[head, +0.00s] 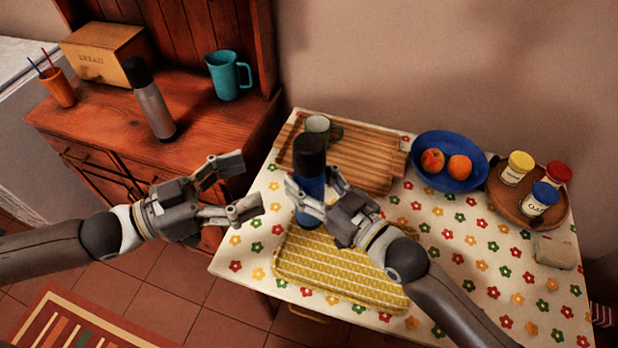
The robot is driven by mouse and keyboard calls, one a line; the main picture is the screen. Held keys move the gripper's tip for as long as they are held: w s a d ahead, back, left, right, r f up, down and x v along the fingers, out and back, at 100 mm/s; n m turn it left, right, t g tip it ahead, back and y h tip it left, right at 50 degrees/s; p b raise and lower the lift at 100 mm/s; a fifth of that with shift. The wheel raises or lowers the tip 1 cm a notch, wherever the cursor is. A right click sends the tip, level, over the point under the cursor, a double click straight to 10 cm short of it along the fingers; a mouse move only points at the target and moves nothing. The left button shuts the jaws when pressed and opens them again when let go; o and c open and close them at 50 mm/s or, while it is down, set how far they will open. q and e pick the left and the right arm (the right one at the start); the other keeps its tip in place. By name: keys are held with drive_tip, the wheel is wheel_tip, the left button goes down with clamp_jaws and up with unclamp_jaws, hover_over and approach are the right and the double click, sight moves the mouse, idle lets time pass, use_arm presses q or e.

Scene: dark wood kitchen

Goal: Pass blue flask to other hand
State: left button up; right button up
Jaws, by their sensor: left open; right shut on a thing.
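The blue flask (309,187) with a black cap stands upright near the middle of the head view, over the left part of the table. My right gripper (312,192) is shut on its body from the right. I cannot tell if the flask's base touches the tray or is held just above it. My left gripper (253,184) is open and empty to the left of the flask, its fingers pointing toward it with a gap between. Part of the flask's lower body is hidden by the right gripper's fingers.
A yellow patterned tray (340,283) lies on the flowered tablecloth (470,290). Behind are a wooden board (375,160) with a cup (318,125), a blue fruit bowl (427,182) and a round tray with jars (505,200). A grey flask (152,105) and teal jug (226,78) stand on the cabinet.

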use_arm(q)
drive_tip(key=w+a+f+n+t+y, duration=0.5)
drive_tip(key=w+a+f+n+y, duration=0.25)
drive_tip(key=w+a+f, duration=0.7)
drive_tip(key=s+a+f+n+g+y, duration=0.1)
drive_tip(key=s+a+f+n+y, duration=0.15)
drive_tip(key=f, duration=0.85)
drive_tip(key=s+a+f+n+y, duration=0.1)
drive_tip(key=s+a+f+y, duration=0.15)
drive_tip(key=f, duration=0.75)
drive_tip(key=s+f+g+y, duration=0.3)
drive_tip(key=s+f+g, duration=0.3)
drive_tip(key=s+f, duration=1.25)
drive_tip(key=s+d+f+g, duration=0.2)
drive_tip(key=s+d+f, duration=0.2)
drive_tip(key=s, duration=0.7)
drive_tip(key=s+d+f+m+g, duration=0.1)
drive_tip(key=s+d+f+g, duration=0.2)
drive_tip(key=s, duration=0.9)
wheel_tip(320, 180, down, 3)
drive_tip(key=shift+d+f, duration=0.1)
drive_tip(key=shift+d, duration=0.65)
